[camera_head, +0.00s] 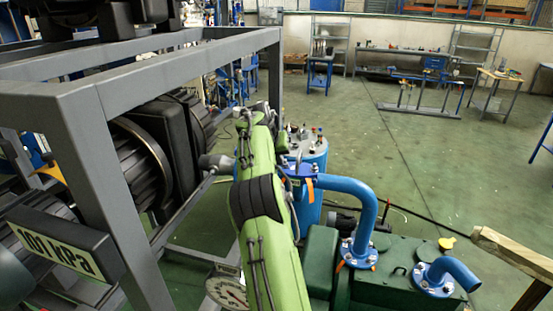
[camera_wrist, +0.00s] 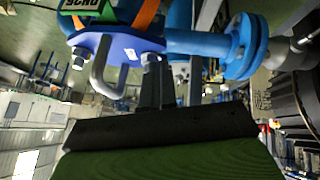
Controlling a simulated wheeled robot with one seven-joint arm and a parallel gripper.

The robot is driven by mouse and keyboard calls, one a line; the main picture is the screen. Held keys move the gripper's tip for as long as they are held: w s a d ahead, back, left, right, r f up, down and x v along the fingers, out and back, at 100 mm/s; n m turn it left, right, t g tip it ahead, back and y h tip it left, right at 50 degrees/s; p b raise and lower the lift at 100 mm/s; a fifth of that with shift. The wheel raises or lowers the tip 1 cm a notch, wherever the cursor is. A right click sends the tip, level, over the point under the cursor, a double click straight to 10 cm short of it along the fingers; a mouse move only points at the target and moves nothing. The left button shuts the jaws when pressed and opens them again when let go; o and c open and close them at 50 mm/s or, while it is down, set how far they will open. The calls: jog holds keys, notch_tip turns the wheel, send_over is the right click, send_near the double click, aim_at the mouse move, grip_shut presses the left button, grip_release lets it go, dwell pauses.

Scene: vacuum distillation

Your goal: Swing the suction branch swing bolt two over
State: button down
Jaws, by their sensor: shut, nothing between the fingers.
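In the wrist view, my gripper (camera_wrist: 157,78) points up with its dark fingers together and nothing held. Its tips are by the lower edge of a blue flange plate (camera_wrist: 116,46), close to a bolt nut (camera_wrist: 150,58); I cannot tell if they touch. A bent grey bar (camera_wrist: 101,68) hangs at the plate's left, with another nut (camera_wrist: 130,54) beside it. Orange pieces (camera_wrist: 146,14) show above. I cannot tell which part is swing bolt two. In the head view, my green arm hides the gripper; the blue flange (camera_head: 300,170) shows beside it.
A blue side pipe with a round flange (camera_wrist: 240,46) is right of the fingers. In the head view, a blue vessel (camera_head: 312,150) stands behind the arm, a curved blue pipe (camera_head: 366,205) at right, and a grey frame (camera_head: 92,150) at left.

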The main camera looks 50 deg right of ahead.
jog(key=p+v, duration=0.1)
jog(key=v, duration=1.4)
jog(key=shift+a+r+p, duration=0.15)
jog(key=shift+r+p, duration=0.2)
jog(key=shift+s+a, duration=0.1)
jog(key=shift+s, duration=0.05)
jog(key=s+a+f+n+t+y+b, duration=0.1)
jog(key=s+a+f+n+y+b, duration=0.15)
jog(key=s+a, duration=0.5)
jog(key=s+a+f+n+t+y+b, duration=0.1)
jog(key=s+a+f+n+t+y, duration=0.2)
jog(key=a, duration=0.8)
jog(key=s+a+f+n+y+b, duration=0.1)
jog(key=s+a+f+n+b, duration=0.1)
jog(key=s+a+f, duration=0.45)
jog(key=s+a+f+n, duration=0.2)
jog(key=s+a+f, duration=0.4)
jog(key=s+a, duration=0.1)
jog(key=shift+s+a+f+n+b, duration=0.2)
jog(key=shift+s+a+n+b, duration=0.2)
jog(key=shift+s, duration=0.4)
jog(key=shift+d, duration=0.1)
